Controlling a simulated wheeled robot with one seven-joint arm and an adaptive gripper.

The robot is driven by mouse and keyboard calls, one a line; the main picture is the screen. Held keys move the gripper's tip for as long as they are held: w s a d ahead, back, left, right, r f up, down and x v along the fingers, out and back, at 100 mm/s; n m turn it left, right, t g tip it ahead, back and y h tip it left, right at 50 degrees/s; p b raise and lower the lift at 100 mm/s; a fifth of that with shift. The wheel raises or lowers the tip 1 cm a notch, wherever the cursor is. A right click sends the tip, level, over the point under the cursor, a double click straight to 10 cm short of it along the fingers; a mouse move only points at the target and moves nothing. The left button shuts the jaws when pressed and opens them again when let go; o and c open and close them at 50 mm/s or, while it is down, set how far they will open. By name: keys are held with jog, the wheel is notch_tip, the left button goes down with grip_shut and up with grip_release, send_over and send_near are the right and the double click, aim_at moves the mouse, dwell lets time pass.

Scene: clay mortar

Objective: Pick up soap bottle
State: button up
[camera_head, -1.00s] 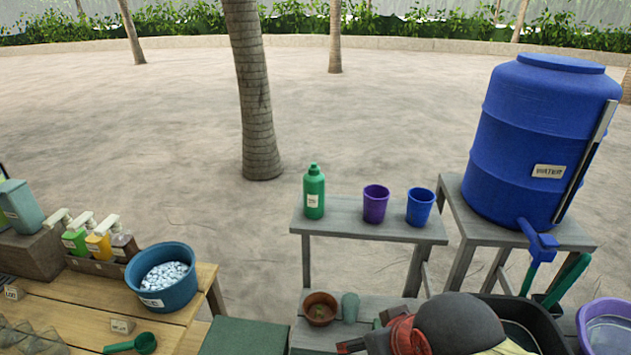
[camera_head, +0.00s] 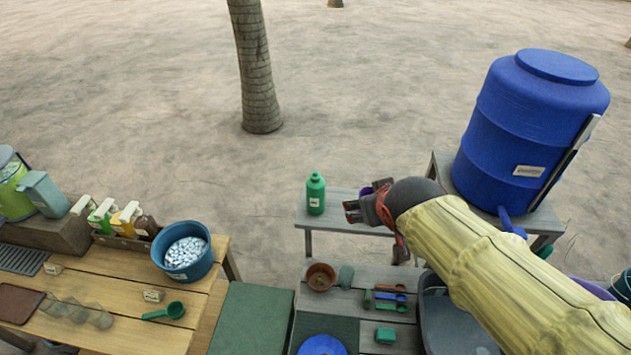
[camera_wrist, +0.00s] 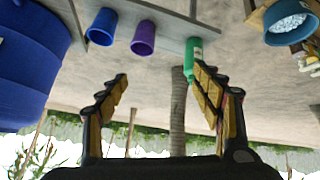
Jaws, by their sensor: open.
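The green soap bottle (camera_head: 316,193) stands upright on a small grey shelf (camera_head: 338,223) in the head view, with a white label on its front. My gripper (camera_head: 350,211) is just to the right of the bottle in that view, its fingers pointing left. The wrist view is upside down; there the bottle (camera_wrist: 192,58) shows beyond the fingers, close to the right finger, which overlaps its lower part in the picture. My gripper (camera_wrist: 165,85) is open with nothing between its fingers. I cannot tell whether any finger touches the bottle.
A purple cup (camera_wrist: 144,38) and a blue cup (camera_wrist: 102,27) share the shelf; my arm mostly hides them in the head view. A big blue water barrel (camera_head: 535,125) stands to the right. A blue tub (camera_head: 201,275) of ice sits on the wooden table at left.

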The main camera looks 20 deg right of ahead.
jog(key=w+d+f+t, duration=0.1)
jog(key=w+d+f, duration=0.15)
jog(key=w, duration=0.55)
jog(key=n+t+y, duration=0.3)
jog(key=n+y, duration=0.1)
jog(key=y, duration=0.3)
send_near(316, 188)
jog(key=w+f, duration=0.4)
jog(key=shift+w+f, duration=0.1)
jog(key=shift+w, duration=0.1)
jog(key=shift+w+a+f+n, duration=0.1)
jog(key=shift+w+a+n, duration=0.1)
jog(key=shift+n, duration=0.1)
jog(key=shift+t, duration=0.3)
jog(key=p+x, duration=0.1)
jog(key=x, duration=0.6)
jog(key=shift+w+a, duration=0.1)
jog(key=shift+w, duration=0.05)
jog(key=shift+c, duration=0.8)
